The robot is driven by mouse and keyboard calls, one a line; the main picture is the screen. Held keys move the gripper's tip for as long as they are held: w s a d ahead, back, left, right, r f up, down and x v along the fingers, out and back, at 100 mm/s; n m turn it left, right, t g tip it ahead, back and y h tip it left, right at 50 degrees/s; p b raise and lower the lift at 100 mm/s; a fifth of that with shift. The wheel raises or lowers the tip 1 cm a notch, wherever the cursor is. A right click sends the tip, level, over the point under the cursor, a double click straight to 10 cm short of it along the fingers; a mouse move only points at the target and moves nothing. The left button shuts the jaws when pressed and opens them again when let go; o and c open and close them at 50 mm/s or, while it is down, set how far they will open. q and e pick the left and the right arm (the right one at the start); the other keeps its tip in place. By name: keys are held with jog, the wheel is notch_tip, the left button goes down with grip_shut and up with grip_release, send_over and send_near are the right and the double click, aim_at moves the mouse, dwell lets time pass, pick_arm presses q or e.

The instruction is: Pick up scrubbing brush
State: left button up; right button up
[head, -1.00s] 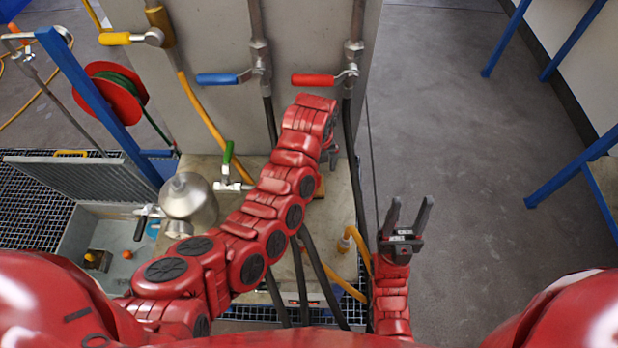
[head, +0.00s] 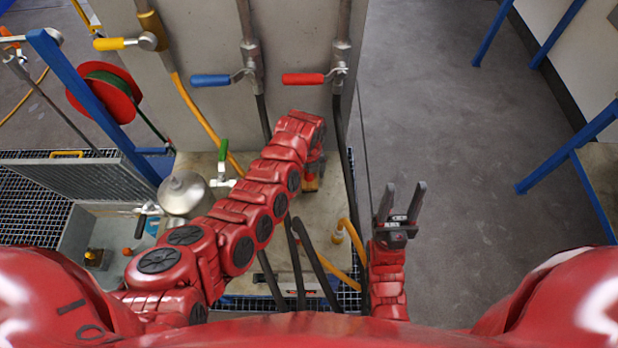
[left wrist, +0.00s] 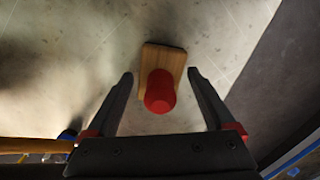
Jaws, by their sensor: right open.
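The scrubbing brush (left wrist: 177,62) has a wooden block and a round red handle, which points up at the left wrist camera. It lies on a pale concrete surface. My left gripper (left wrist: 160,73) is open, with one finger on each side of the brush in the picture and gaps to both. Whether the fingertips are level with the handle I cannot tell. In the head view, the left arm's end hides most of the brush and the left gripper (head: 313,165). My right gripper (head: 404,187) is open and empty, over the floor at the right.
A grey panel with pipes and yellow, blue (head: 210,80) and red (head: 303,79) valve handles rises behind. A metal vessel (head: 184,194) and a green-handled valve (head: 222,151) stand left of my left arm. Black and yellow hoses run close to the right.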

pick_arm(q)
jog(key=c, duration=1.2)
jog(key=shift+r, duration=0.2)
jog(key=shift+w+r+b, duration=0.1)
jog(key=shift+r+b, duration=0.65)
jog(key=shift+r, duration=0.55)
jog(key=shift+d+r, duration=0.15)
jog(key=d+b, duration=1.1)
jog(key=d, duration=0.6)
jog(key=shift+s+d, duration=0.35)
jog(key=shift+r, duration=0.15)
